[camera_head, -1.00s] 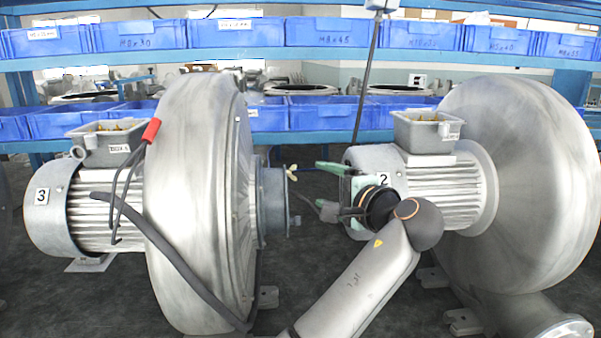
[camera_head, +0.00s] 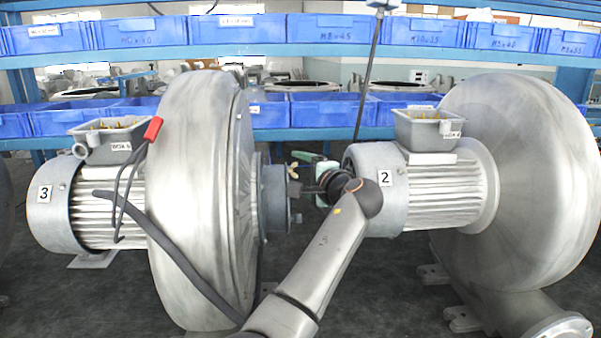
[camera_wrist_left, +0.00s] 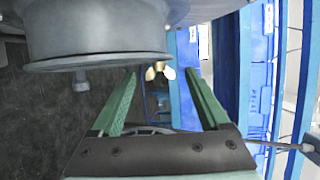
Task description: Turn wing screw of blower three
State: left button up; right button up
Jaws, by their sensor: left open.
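Blower three (camera_head: 195,200) stands at the left in the head view, its motor marked 3. Its small brass-coloured wing screw (camera_head: 293,172) sits at the right end of its grey outlet flange. In the left wrist view the wing screw (camera_wrist_left: 160,71) appears between the two green fingertips, just below the round grey flange (camera_wrist_left: 95,35). My left gripper (camera_head: 299,170) is open, its fingers pointing left at the screw; in the wrist view the jaws (camera_wrist_left: 160,76) hold nothing. How far the fingertips are from the screw is hard to tell. My right gripper is not visible.
Blower two (camera_head: 420,185) stands close behind my left wrist. Blue bins (camera_head: 335,32) fill the shelves behind. Dark floor lies between the blowers.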

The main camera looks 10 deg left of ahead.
pick_arm(q)
grip_shut()
jog(key=shift+f+b, duration=0.35)
jog(key=shift+b, duration=0.55)
jog(key=shift+f+n+t+y+b, duration=0.4)
jog(key=shift+t+b, duration=0.3)
jog(key=shift+b, duration=0.55)
jog(key=shift+t+y+b, duration=0.3)
jog(key=shift+y+b, duration=0.1)
jog(key=shift+b, duration=0.45)
jog(key=n+b, duration=0.1)
jog(key=b, duration=0.1)
jog(key=shift+t+y+b, duration=0.4)
jog(key=n+t+y+b, duration=0.1)
jog(key=b, duration=0.2)
jog(key=shift+b, duration=0.3)
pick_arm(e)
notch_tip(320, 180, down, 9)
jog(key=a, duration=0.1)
pick_arm(q)
jog(key=shift+w+t+y+b, duration=0.1)
jog(key=shift+t+y+b, duration=0.2)
jog(key=shift+y+b, duration=0.35)
jog(key=shift+n, duration=0.3)
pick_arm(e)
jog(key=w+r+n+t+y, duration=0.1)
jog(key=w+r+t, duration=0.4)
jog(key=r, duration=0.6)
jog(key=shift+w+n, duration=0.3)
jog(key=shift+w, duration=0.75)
